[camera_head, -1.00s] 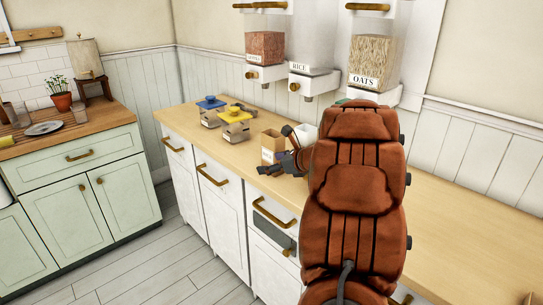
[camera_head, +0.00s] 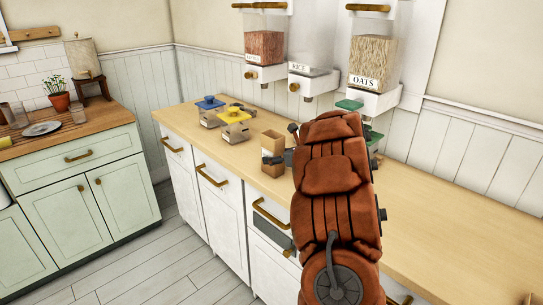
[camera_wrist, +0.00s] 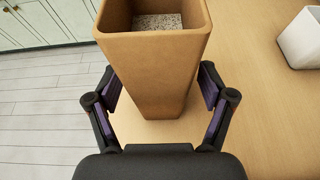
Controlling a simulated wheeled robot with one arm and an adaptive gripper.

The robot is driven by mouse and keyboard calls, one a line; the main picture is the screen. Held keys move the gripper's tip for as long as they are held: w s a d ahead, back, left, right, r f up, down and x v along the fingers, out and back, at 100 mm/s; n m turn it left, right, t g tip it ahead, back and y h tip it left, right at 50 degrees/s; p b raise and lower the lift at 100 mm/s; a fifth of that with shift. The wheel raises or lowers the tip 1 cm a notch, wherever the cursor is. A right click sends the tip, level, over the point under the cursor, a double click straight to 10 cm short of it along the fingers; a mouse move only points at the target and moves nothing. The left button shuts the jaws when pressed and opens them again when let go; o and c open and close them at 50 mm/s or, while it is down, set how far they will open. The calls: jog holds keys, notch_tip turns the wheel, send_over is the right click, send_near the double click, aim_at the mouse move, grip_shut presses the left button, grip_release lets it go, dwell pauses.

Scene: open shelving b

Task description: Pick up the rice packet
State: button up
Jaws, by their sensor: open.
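The rice packet is a tall, brown, open-topped packet (camera_head: 272,150) standing upright on the wooden counter, near its front edge. In the wrist view the packet (camera_wrist: 152,75) fills the upper middle, with pale grains low inside it. My gripper (camera_wrist: 160,88) is open, with one finger on each side of the packet's near part. I cannot tell whether either finger touches it.
Wall dispensers, including oats (camera_head: 372,63), hang above. The counter's right part (camera_head: 450,215) is clear.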

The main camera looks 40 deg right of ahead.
jog(key=shift+x, duration=0.95)
jog(key=c, duration=1.5)
